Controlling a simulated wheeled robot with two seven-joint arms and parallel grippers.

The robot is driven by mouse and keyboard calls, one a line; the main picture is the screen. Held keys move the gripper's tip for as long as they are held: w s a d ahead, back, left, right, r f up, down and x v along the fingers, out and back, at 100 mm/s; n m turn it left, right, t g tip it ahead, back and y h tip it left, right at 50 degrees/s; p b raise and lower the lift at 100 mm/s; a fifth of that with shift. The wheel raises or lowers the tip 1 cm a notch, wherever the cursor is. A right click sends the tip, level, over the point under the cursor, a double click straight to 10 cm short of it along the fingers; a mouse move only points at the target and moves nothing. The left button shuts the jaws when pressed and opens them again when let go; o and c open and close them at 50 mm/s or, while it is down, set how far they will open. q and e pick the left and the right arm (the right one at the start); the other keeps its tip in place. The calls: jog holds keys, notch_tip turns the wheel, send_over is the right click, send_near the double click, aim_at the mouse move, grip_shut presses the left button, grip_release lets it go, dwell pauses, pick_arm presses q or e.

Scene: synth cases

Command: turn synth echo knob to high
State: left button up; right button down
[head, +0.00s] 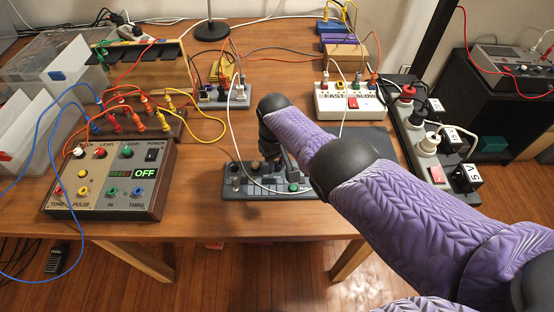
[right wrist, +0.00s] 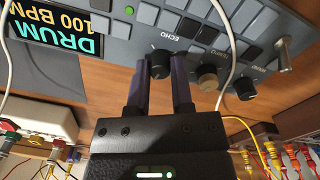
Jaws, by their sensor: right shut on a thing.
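The grey synth (head: 235,190) with buttons and knobs sits near the front edge of the wooden table. In the right wrist view its panel (right wrist: 125,32) fills the top, with a "DRUM 100 BPM" screen (right wrist: 60,25) and a black knob (right wrist: 160,64) beside the label ECHO. My right gripper (right wrist: 161,72) is shut on this echo knob, one finger on each side. The knob's pointer is too unclear to read its setting. In the head view my right gripper (head: 271,154) comes down over the synth and hides part of it. My left gripper is not in view.
A white cable (head: 233,140) loops across the synth. A module box (head: 110,180) stands left, a FAST/SLOW box (head: 348,101) behind right, and power strips (head: 424,150) right.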

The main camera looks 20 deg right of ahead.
jog(key=m, duration=1.2)
jog(key=shift+m+b, duration=0.35)
jog(key=shift+m, duration=0.05)
jog(key=m, duration=1)
jog(key=shift+m+y, duration=0.3)
jog(key=shift+m, duration=0.5)
jog(key=shift+c, duration=2.4)
grip_release()
